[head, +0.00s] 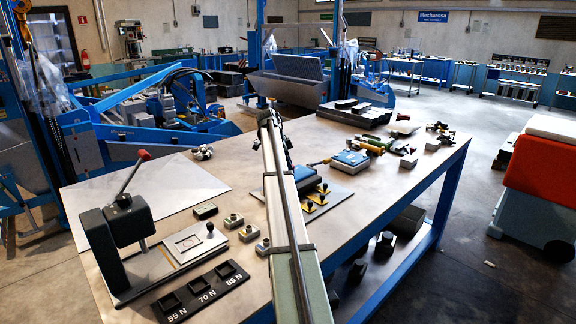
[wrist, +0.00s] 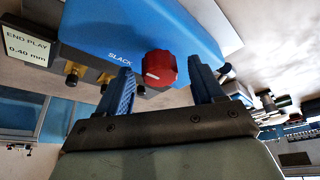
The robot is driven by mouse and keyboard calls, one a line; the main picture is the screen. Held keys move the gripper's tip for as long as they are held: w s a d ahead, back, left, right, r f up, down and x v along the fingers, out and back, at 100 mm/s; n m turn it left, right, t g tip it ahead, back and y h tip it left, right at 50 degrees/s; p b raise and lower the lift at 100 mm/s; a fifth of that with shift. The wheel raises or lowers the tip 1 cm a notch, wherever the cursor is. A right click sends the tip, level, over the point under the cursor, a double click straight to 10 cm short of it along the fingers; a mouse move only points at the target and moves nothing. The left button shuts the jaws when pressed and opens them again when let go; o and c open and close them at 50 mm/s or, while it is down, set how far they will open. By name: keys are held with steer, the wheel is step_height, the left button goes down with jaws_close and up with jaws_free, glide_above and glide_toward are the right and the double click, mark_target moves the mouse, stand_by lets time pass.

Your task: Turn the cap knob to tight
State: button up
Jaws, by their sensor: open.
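The red cap knob (wrist: 160,68) shows in the wrist view, with a white mark on its face. It sits at the edge of a blue housing (wrist: 140,25) that has the word SLACK printed beside the knob. My gripper (wrist: 163,78) is open, with one blue finger to each side of the knob in the picture. I cannot tell whether the knob is fully between the fingertips or beyond them; no contact shows. In the head view a blue unit (head: 302,183) is partly covered by my arm, and the knob cannot be made out there.
A sign (wrist: 26,45) reads END PLAY 0.40 mm, near brass-coloured pins. On the workbench (head: 180,235) stand a lever press (head: 115,225) and a tray labelled 55 N, 70 N and 85 N (head: 205,290). Another blue device (head: 350,158) and several tools lie to the right.

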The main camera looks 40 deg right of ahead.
steer(key=shift+r, duration=0.1)
steer(key=v, duration=1.3)
steer(key=shift+a+r, duration=0.15)
steer(key=shift+r, duration=0.1)
steer(key=shift+f, duration=0.1)
